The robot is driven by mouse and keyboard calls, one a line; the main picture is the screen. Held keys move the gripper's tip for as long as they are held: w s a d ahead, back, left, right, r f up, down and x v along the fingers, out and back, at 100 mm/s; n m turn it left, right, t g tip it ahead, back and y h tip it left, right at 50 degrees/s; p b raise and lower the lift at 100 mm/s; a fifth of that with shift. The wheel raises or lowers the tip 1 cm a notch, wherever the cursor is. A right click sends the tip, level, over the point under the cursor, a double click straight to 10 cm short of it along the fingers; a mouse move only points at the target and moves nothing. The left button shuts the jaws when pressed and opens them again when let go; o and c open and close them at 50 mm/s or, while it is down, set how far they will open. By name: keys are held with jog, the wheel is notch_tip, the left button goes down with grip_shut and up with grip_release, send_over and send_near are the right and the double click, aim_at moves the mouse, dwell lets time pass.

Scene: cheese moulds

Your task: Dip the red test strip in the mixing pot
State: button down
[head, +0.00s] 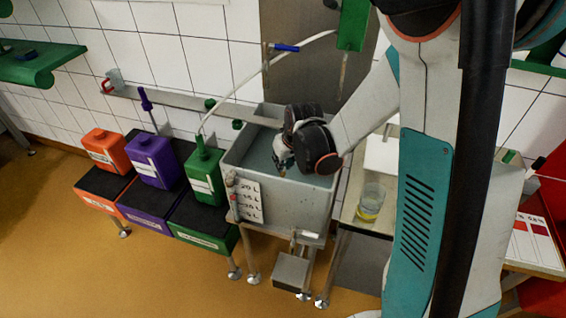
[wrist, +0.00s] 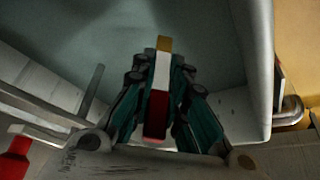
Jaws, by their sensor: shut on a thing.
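The mixing pot (head: 310,205) is a grey square tub with a litre scale on its front, holding grey-blue contents. My gripper (head: 283,168) points down inside the pot's opening in the head view. In the wrist view my gripper (wrist: 158,110) is shut on the test strip (wrist: 161,75), which has a red end, a white middle and an ochre tip. The strip points away from the fingers, over the pot's inside (wrist: 215,45). I cannot tell whether its tip touches the liquid.
Orange (head: 106,150), purple (head: 153,160) and green (head: 204,175) canisters stand on boxes left of the pot. A glass beaker (head: 371,202) with yellow contents stands on a bench to the right. A chart with red patches (head: 530,238) lies further right.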

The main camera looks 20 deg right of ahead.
jog(key=shift+r+p, duration=4.9)
jog(key=shift+r, duration=2.3)
